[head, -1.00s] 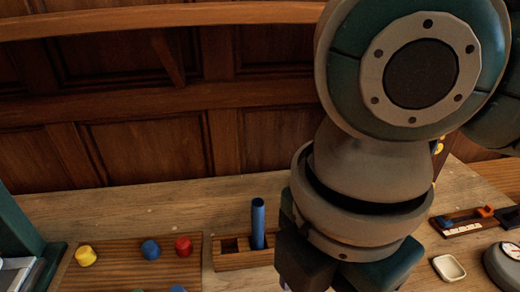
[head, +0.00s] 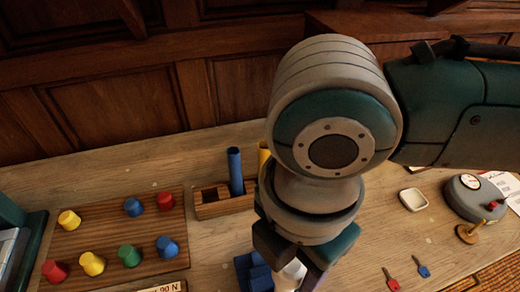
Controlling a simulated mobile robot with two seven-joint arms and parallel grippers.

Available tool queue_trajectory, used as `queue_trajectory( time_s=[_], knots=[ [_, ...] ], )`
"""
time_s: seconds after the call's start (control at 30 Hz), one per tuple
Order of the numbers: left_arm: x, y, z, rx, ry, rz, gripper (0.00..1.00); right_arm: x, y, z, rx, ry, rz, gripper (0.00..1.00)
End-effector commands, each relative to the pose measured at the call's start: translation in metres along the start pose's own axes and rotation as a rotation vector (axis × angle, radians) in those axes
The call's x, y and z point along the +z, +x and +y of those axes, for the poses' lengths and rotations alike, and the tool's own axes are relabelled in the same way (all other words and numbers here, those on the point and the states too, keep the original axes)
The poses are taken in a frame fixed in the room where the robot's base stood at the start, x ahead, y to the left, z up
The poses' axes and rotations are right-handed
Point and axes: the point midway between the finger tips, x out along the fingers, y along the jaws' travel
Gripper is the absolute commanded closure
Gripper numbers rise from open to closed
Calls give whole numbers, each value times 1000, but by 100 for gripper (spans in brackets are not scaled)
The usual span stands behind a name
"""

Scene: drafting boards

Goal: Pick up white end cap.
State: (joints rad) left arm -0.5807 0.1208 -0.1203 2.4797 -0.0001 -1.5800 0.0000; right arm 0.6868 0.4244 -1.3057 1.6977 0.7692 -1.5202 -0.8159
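A white rounded piece (head: 292,274), which looks like the white end cap, shows at the bottom of the head view, partly hidden by my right gripper. My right gripper (head: 298,262) comes down from above right over it. Its fingertips are largely covered by the wrist and the picture's lower edge, so I cannot tell whether the fingers touch the white piece or how far apart they are. My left gripper is not in view.
Blue blocks (head: 253,273) stand just left of my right gripper. A wooden holder (head: 213,208) carries a blue tube (head: 235,170) behind. A board of coloured caps (head: 98,222) lies left. A white dish (head: 413,199), grey gauge (head: 468,198) and small keys (head: 391,279) lie right.

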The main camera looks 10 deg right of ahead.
Motion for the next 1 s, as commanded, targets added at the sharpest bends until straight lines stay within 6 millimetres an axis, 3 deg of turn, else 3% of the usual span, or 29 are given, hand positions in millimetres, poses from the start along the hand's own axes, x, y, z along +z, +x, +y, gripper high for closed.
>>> queue_trajectory(
  time_s=[0.07, 0.5, 0.77, 1.0],
  knots=[
    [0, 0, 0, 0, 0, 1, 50, 0, 0, 0, 0, 0, 0, 52],
    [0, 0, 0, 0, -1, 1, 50, 0, 0, 0, 0, 0, 0, 100],
    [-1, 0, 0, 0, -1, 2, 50, 0, -2, 0, 1, 0, 0, 100],
    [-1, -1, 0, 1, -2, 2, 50, 0, -25, 1, 3, -1, 1, 100]
  ],
)
